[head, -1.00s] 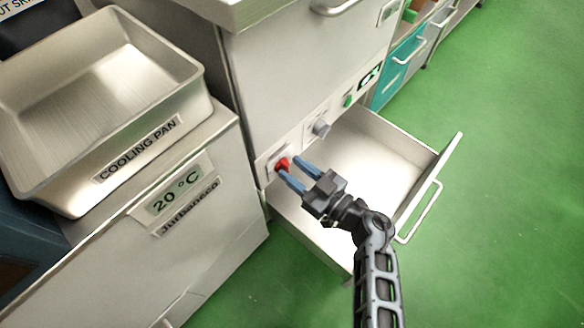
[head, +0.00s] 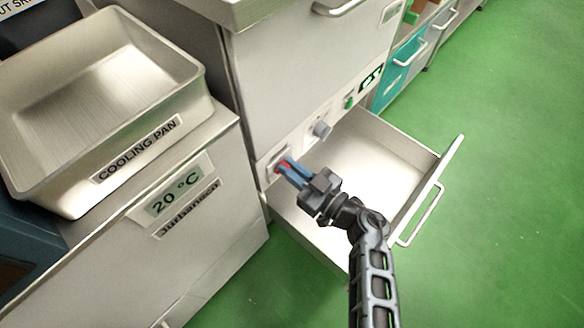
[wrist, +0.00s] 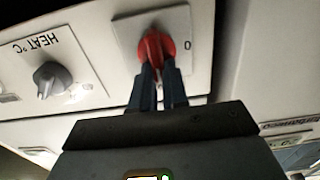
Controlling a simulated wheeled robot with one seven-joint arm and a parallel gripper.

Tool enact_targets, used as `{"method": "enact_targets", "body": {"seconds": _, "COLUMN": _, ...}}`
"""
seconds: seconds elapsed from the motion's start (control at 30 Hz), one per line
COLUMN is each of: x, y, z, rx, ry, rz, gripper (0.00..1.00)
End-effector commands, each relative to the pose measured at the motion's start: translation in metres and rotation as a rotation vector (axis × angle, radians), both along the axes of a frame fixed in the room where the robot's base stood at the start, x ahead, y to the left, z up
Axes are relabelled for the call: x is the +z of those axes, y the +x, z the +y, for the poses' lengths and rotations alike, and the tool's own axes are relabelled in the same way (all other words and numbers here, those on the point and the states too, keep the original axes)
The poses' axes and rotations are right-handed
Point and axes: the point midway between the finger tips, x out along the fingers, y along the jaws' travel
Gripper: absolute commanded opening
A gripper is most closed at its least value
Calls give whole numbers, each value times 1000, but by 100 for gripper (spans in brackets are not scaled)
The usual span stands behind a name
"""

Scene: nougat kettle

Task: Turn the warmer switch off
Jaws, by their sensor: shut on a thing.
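The red warmer switch (wrist: 155,46) sits on a light plate on the front panel of the steel cabinet, with a "0" mark at its right in the wrist view. In the head view the switch (head: 283,167) is mostly hidden by my fingers. My gripper (wrist: 158,75) is shut on the switch, with its blue fingers on either side of the red knob. It also shows in the head view (head: 288,170), reaching in from the lower right.
A grey heat knob (wrist: 52,79) is beside the switch, and a green button (head: 349,102) and small display (head: 371,77) are farther along. An open drawer (head: 437,190) juts out below the panel. The cooling pan (head: 140,155) stands on the left counter.

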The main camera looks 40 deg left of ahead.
Motion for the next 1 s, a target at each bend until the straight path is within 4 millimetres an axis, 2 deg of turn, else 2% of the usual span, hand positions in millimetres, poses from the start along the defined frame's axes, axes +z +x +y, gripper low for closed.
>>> {"method": "enact_targets", "body": {"seconds": 0.27, "x": 0, "y": -1, "z": 0, "rx": 1, "ry": -1, "rz": -16, "gripper": 0}}
{"method": "enact_targets", "body": {"seconds": 0.47, "x": -1, "y": -2, "z": -1, "rx": 1, "ry": -9, "rz": -93, "gripper": 0}}
{"method": "enact_targets", "body": {"seconds": 1.0, "x": -5, "y": -10, "z": 0, "rx": -1, "ry": -46, "rz": -562, "gripper": 0}}
